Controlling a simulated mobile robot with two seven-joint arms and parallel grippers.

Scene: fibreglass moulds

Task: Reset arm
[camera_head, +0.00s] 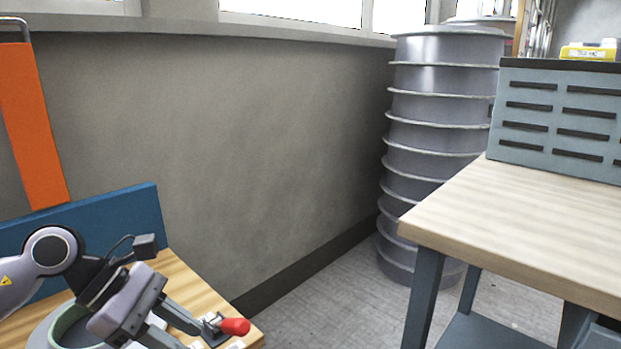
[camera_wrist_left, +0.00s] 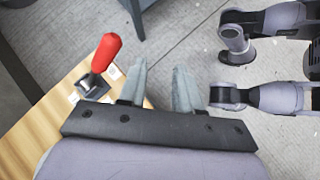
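My left arm comes in at the lower left of the head view. Its gripper (camera_head: 188,336) hangs over the wooden bench by the corner, fingers apart. In the left wrist view the two grey fingers of this gripper (camera_wrist_left: 160,68) stand apart with nothing between them, over the bench edge and floor. A red-handled clamp (camera_head: 235,326) is fixed near the bench corner, close to the fingers and not held. It also shows in the left wrist view (camera_wrist_left: 105,52), left of the fingers. My right gripper cannot be seen.
A round mould with a greenish rim (camera_head: 66,330) lies under my left arm. A blue panel (camera_head: 125,215) backs the bench (camera_head: 180,270). A second wooden table (camera_head: 530,225) stands right, with a stack of grey ringed cylinders (camera_head: 440,110) behind it. Floor (camera_head: 335,305) between the tables is clear.

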